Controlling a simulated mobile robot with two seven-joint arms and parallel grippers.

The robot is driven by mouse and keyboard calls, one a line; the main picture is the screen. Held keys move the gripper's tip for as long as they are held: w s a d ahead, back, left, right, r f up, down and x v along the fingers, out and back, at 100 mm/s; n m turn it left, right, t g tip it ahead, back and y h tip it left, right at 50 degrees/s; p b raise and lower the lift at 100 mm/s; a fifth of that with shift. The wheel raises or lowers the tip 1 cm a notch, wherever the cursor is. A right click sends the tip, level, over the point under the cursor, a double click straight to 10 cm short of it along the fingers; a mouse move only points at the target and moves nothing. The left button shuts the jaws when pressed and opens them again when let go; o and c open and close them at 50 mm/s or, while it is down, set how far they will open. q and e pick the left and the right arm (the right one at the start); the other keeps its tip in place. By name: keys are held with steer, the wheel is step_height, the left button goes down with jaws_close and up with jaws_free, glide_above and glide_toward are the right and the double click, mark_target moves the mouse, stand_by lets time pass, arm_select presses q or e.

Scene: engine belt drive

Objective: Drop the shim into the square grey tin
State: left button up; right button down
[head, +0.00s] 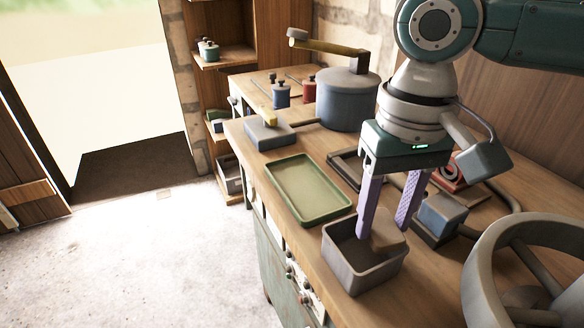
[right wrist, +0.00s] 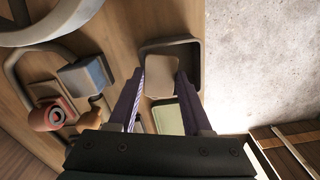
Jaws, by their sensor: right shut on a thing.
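The shim (head: 387,242) is a small tan block with rounded edges. My right gripper (head: 383,230), with long purple fingers, points down and is shut on it. The shim also shows between the fingertips in the right wrist view (right wrist: 160,74). The square grey tin (head: 362,281) is open-topped and stands near the bench's front edge. The shim overlaps the tin's opening in the head view; I cannot tell its exact height relative to the rim. The tin's dark wall shows behind the shim in the right wrist view (right wrist: 195,62). My left gripper is not in view.
A green tray (head: 308,190) lies left of the tin. A blue-grey block (head: 440,215) stands close on its right, with a large grey wheel (head: 485,262) beyond. A blue pot (head: 347,98) stands farther back. The bench drops to open floor in front.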

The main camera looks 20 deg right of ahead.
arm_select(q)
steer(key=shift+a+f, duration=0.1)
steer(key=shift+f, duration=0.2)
arm_select(e)
steer(key=shift+f, duration=0.15)
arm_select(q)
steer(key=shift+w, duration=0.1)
arm_select(e)
steer(key=shift+c, duration=1.3)
jaws_free()
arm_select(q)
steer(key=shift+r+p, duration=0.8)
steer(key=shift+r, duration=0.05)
arm_select(e)
step_height(320, 180, up, 10)
steer(key=shift+a+f, duration=0.1)
